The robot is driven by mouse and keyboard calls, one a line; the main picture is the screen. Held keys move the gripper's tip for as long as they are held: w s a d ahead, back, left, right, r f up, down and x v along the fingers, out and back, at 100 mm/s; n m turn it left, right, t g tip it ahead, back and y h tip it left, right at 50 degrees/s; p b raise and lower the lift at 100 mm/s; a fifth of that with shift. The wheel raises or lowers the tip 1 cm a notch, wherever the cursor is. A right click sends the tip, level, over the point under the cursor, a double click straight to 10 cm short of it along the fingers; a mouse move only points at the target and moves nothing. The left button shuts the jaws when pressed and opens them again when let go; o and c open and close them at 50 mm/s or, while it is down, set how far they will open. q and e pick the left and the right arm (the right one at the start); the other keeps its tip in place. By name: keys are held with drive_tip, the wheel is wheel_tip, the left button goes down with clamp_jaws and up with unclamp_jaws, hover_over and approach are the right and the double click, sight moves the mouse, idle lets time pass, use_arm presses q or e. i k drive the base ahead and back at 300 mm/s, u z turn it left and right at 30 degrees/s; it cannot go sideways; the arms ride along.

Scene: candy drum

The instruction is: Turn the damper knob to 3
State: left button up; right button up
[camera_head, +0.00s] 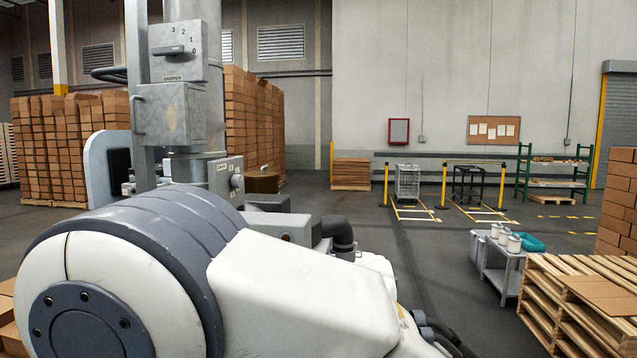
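The damper knob (168,50) is a grey horizontal bar on a metal box (160,70) marked DAMPER, at the upper left of the head view. The numbers 3, 2, 1 and 0 curve around its upper right side, with 3 near the top and 0 at the right. One end of the bar lies beside the 0 and the other points left. No gripper is seen at the knob. A large white and grey link of my own arm fills the lower left and hides what is behind it. Neither gripper shows.
A grey metal column (190,120) stands behind the damper box. A lower box with a small round knob (236,181) is below it. Stacked cartons (68,150) stand behind. At right are a small cart (502,272) and wooden pallets (570,300). The middle floor is clear.

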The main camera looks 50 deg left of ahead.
sight(237, 180)
drive_tip(key=z, duration=0.15)
drive_tip(key=i, duration=2.8)
drive_tip(key=u, duration=3.8)
